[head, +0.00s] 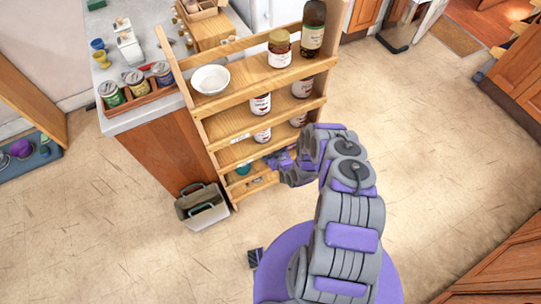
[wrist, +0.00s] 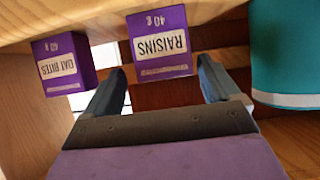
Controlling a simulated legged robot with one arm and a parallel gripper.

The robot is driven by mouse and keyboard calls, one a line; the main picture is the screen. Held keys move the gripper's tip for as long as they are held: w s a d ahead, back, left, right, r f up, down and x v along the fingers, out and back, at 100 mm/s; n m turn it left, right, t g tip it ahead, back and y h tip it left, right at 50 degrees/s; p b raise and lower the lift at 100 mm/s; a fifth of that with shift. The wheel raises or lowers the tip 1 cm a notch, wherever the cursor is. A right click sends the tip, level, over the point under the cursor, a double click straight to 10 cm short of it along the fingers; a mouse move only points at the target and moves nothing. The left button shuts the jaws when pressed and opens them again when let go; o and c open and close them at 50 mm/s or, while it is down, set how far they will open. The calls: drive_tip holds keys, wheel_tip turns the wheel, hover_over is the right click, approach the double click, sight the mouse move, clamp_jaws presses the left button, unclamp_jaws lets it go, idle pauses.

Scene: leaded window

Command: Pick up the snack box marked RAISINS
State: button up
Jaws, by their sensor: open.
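In the wrist view, the purple snack box marked RAISINS (wrist: 158,62) shows its white label upside down. It touches a wooden board along the top of the picture. My gripper (wrist: 161,68) is open, its two dark fingers on either side of the box's lower part in the picture, with gaps visible; how deep the box lies between them is hard to tell. A second purple box, marked OAT BITES (wrist: 64,65), is left of the left finger. In the head view my gripper (head: 279,160) reaches into a lower level of the wooden shelf rack; the RAISINS box cannot be made out there.
A teal container (wrist: 287,45) stands close to the right finger in the wrist view. The wooden rack (head: 238,123) holds jars, a dark bottle (head: 313,30) and a white bowl (head: 210,79) above. A grey bin (head: 203,207) is on the floor beside it.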

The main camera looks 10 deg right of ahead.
drive_tip(key=shift+w+a+f, duration=0.35)
drive_tip(key=shift+w+a, duration=0.3)
drive_tip(key=shift+a, duration=0.15)
drive_tip(key=shift+d, duration=0.55)
drive_tip(key=c, duration=0.4)
drive_tip(key=shift+c, duration=0.7)
drive_tip(key=shift+a, duration=0.4)
drive_tip(key=c, duration=0.5)
drive_tip(key=shift+d, duration=0.1)
